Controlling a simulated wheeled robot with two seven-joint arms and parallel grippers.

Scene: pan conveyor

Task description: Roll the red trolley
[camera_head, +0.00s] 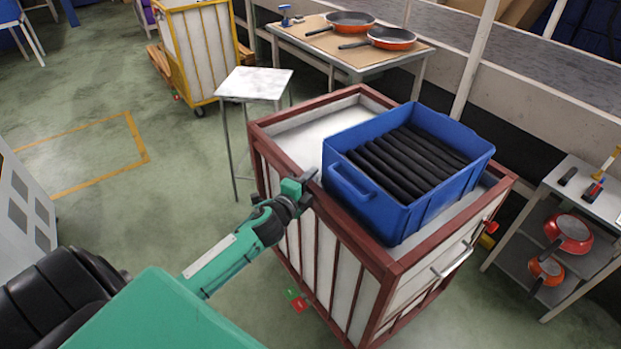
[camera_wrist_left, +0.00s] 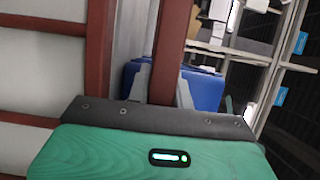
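The red trolley (camera_head: 350,231) is a cart with a red frame, pale panels and a white inside, standing in the middle of the head view. A blue crate (camera_head: 405,207) filled with black rods sits on it. My left gripper (camera_head: 307,184) is at the trolley's left top rail. In the left wrist view the red rail (camera_wrist_left: 172,45) runs between the two grey fingers, which sit close against both sides of it. The fingertips are partly hidden by the rail. My right gripper is not in view.
A small white-topped table (camera_head: 256,83) stands just behind the trolley's left side. A table with two pans (camera_head: 390,38) is at the back. A shelf (camera_head: 600,205) with red pans is close on the right. Green floor is free at the left.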

